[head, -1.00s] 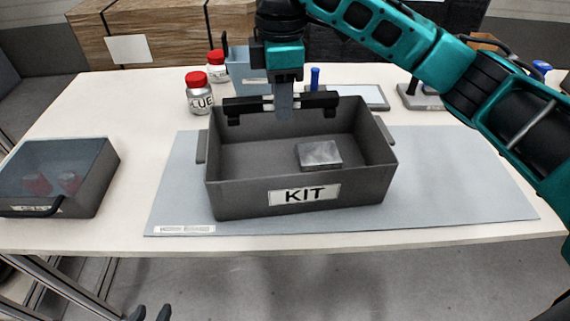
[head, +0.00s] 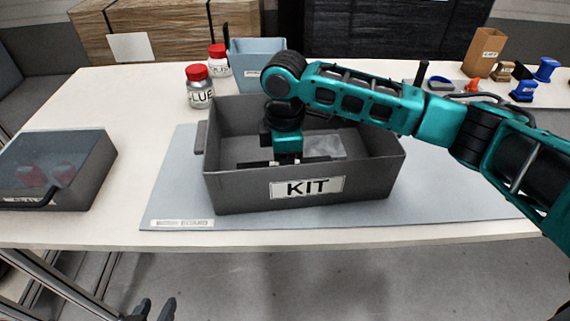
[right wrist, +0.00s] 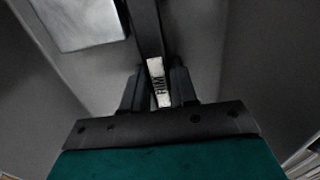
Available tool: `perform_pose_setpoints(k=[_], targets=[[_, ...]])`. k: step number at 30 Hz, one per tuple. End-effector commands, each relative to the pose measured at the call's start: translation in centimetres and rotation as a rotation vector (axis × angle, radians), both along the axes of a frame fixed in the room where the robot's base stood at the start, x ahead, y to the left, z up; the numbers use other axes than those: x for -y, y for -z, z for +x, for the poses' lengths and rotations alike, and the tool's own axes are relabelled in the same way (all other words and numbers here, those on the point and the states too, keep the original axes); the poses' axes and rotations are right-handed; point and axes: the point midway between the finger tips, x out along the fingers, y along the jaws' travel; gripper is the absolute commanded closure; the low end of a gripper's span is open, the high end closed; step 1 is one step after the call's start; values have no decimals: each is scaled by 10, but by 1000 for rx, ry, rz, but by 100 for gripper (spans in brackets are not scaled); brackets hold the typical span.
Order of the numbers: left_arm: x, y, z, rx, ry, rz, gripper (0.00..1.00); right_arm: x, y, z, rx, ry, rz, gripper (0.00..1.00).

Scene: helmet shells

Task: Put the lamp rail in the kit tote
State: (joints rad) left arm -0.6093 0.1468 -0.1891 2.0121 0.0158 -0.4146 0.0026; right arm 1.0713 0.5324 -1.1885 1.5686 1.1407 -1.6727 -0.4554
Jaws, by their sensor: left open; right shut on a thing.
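The kit tote (head: 335,203) is a dark grey open box with a KIT label, standing on the grey mat. My right gripper (right wrist: 157,88) is down inside the tote, shut on the dark lamp rail (right wrist: 147,28), which carries a small white label. In the head view the rail (head: 316,160) lies across below the gripper, partly hidden by my arm and the tote's front wall. I cannot tell whether it touches the floor of the tote. My left gripper (head: 153,309) is open and empty at the bottom edge of the head view, in front of the table.
A grey metallic plate (head: 326,147) lies in the tote beside the rail; it also shows in the right wrist view (right wrist: 80,22). A lidded bin (head: 75,185) stands left. Red-capped jars (head: 200,92) and a blue bin (head: 255,62) stand behind. The mat's right side is clear.

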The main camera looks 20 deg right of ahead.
Motion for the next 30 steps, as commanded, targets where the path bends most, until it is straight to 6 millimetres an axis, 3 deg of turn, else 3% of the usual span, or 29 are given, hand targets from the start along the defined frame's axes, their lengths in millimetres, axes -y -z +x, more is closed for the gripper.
perform_pose_setpoints(k=[11, 12, 19, 27, 30], targets=[[1, -3, 1, 3, 3, 0, 57, -1, 3, 0, 0, 0, 1, 100], [1, -2, 1, 4, 2, 0, 57, 0, 4, 0, 1, 0, 1, 70], [0, 0, 0, 2, 3, 1, 57, 0, 3, 0, 0, 0, 1, 48], [0, 1, 0, 3, 2, 2, 57, 0, 2, 0, 1, 0, 1, 47], [0, -1, 0, 2, 2, 2, 57, -1, -7, 1, 2, 0, 2, 47]])
